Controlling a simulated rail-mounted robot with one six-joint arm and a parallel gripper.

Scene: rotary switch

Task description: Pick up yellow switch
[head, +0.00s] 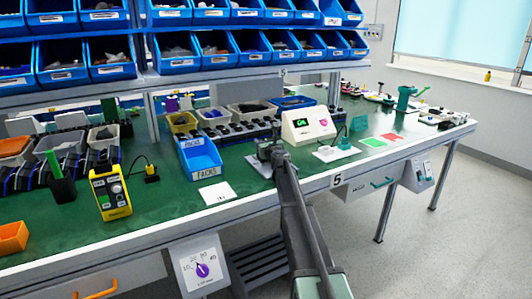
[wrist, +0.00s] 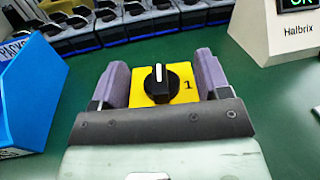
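The yellow switch (wrist: 157,103) has a black round knob with a white pointer line and a black "1" on its right. It sits between the two purple fingers of my gripper (wrist: 160,84) in the wrist view. No clear gap shows on either side, but I cannot tell whether the fingers press on it. In the head view my gripper (head: 270,152) is low over the green bench, and the switch is hidden there. Whether the switch rests on the bench or is lifted cannot be told.
A blue bin (head: 200,156) stands to the left of my gripper, and a white Halbrix box (head: 308,126) with a lit display is close on the right. A row of dark holders (head: 236,131) lies behind. A white card (head: 217,193) lies on the bench nearer the front.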

